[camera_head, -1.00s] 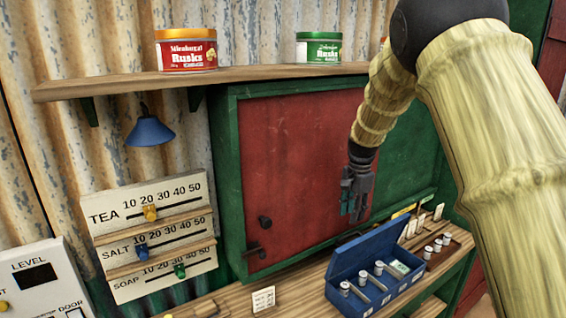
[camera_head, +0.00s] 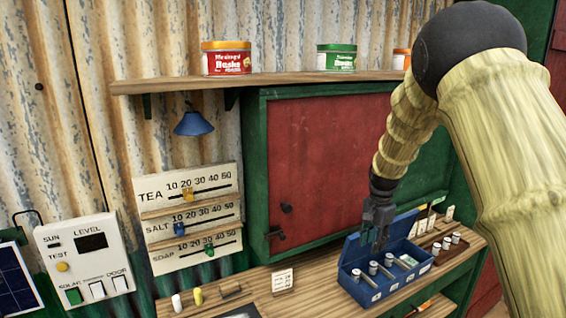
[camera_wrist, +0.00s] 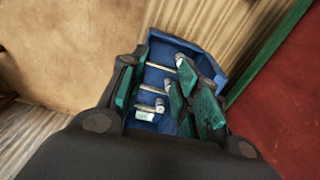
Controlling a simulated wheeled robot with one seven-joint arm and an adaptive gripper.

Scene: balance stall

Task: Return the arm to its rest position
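My bamboo-coloured arm (camera_head: 513,170) comes in from the right in the head view and bends down. My gripper (camera_head: 376,236) hangs from it, fingers down, overlapping the back of the blue box in that picture. In the wrist view, my gripper's green-padded fingers (camera_wrist: 158,98) are spread apart, with nothing held between them. The open blue box (camera_wrist: 155,45) shows beyond them. The box (camera_head: 352,282) stands on the counter, with several white-capped cylinders inside. The gap between my fingers and the box is hard to judge.
A red door (camera_head: 318,165) in a green frame is behind the gripper. Above it, a shelf (camera_head: 270,82) carries tins. A slider board (camera_head: 190,218), a switch panel (camera_head: 84,262) and a blue lamp (camera_head: 194,123) are at left. A small wooden tray (camera_head: 452,255) is right of the box.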

